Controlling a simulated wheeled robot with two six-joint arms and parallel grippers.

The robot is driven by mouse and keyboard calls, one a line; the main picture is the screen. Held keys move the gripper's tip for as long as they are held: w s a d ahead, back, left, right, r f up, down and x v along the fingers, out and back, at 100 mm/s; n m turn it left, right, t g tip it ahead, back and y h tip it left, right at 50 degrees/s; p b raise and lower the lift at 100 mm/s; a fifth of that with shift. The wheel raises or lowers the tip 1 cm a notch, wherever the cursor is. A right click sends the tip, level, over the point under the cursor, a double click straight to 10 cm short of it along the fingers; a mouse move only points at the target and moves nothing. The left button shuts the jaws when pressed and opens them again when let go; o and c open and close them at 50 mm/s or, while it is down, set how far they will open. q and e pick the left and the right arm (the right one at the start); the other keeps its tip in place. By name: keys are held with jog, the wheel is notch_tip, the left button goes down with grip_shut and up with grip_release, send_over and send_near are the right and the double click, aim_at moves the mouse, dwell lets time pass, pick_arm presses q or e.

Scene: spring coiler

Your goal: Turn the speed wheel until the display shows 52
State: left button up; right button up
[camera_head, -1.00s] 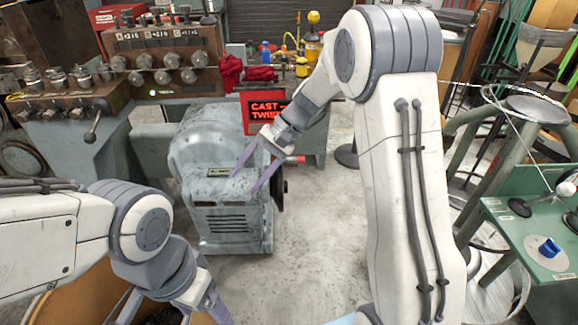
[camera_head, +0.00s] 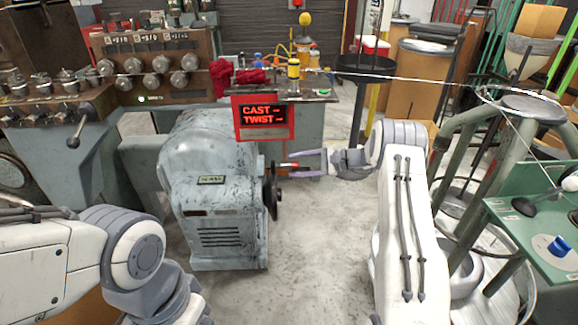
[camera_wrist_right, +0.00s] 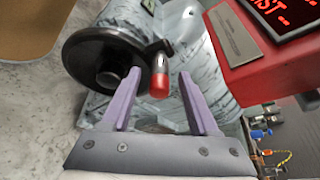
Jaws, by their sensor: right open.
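The speed wheel (camera_head: 271,189) is a dark handwheel on the right side of the grey machine; it also shows in the right wrist view (camera_wrist_right: 84,58). Its crank handle (camera_wrist_right: 159,75) has a red end. My right gripper (camera_wrist_right: 157,82) is open, with the red end between its two purple fingers near their tips; I cannot tell whether they touch it. In the head view my right gripper (camera_head: 295,162) reaches the handle from the right. The red-framed display (camera_head: 264,117) reads CAST and TWIST with dashes. My left arm shows at lower left, its fingers out of view.
The grey machine housing (camera_head: 212,190) stands left of the wheel. The display box (camera_wrist_right: 270,50) is close to my right gripper's right finger. A green table (camera_head: 530,235) with a blue knob stands at the right. Bare concrete floor lies between.

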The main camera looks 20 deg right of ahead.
jog(key=shift+x, duration=1.6)
grip_shut()
